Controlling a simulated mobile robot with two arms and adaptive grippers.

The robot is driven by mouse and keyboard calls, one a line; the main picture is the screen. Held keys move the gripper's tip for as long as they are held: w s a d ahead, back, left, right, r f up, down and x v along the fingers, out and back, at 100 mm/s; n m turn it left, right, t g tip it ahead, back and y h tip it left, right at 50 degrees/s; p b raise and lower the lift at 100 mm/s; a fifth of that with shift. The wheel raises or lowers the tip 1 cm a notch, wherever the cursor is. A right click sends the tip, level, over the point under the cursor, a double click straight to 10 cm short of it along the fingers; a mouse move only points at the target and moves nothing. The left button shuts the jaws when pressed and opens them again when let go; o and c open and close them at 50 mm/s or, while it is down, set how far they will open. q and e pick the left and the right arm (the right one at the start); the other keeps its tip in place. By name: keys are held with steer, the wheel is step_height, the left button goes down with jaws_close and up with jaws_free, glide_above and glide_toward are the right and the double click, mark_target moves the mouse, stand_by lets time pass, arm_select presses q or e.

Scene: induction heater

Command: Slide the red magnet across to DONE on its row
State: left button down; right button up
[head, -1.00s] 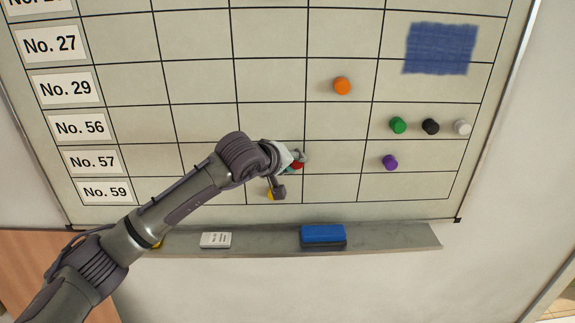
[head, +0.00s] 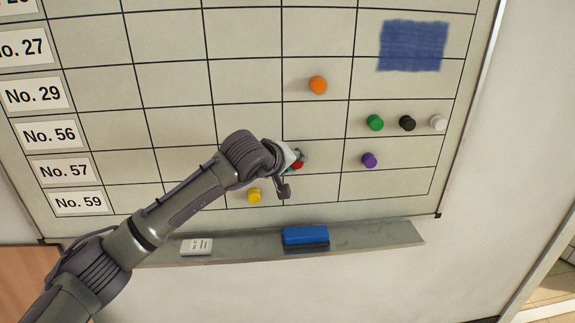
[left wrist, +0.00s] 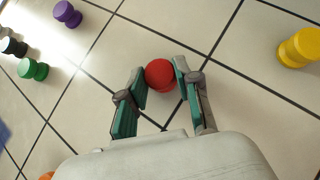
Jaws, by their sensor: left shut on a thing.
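The red magnet (head: 298,164) is on the whiteboard in the No. 57 row, near the grid line on the left side of the second column from the right. My left gripper (head: 292,170) is shut around it and partly hides it in the head view. In the left wrist view the red magnet (left wrist: 160,72) sits between the two fingertips (left wrist: 160,80). No DONE heading shows in these frames. My right gripper is not in view.
A purple magnet (head: 369,160) sits in the No. 57 row's rightmost column. Green (head: 375,122), black (head: 407,123) and white (head: 438,122) magnets are one row above. A yellow magnet (head: 254,196) is lower left, an orange one (head: 318,85) higher up. The tray (head: 365,234) holds a blue eraser (head: 306,236).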

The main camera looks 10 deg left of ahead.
mark_target(318, 162)
arm_select(q)
steer(key=shift+w+d+r+b, duration=0.1)
steer(key=shift+w+d+b, duration=0.1)
steer(key=shift+d, duration=0.5)
steer(key=shift+w+d+f+b, duration=0.1)
steer(key=shift+w+d+b, duration=0.15)
steer(key=shift+d, duration=0.5)
steer(key=shift+w+d+r+b, duration=0.1)
steer(key=shift+w+d+b, duration=0.1)
steer(key=shift+d, duration=0.5)
steer(key=shift+b, duration=0.45)
steer(key=c, duration=0.7)
jaws_free()
steer(key=shift+w, duration=0.15)
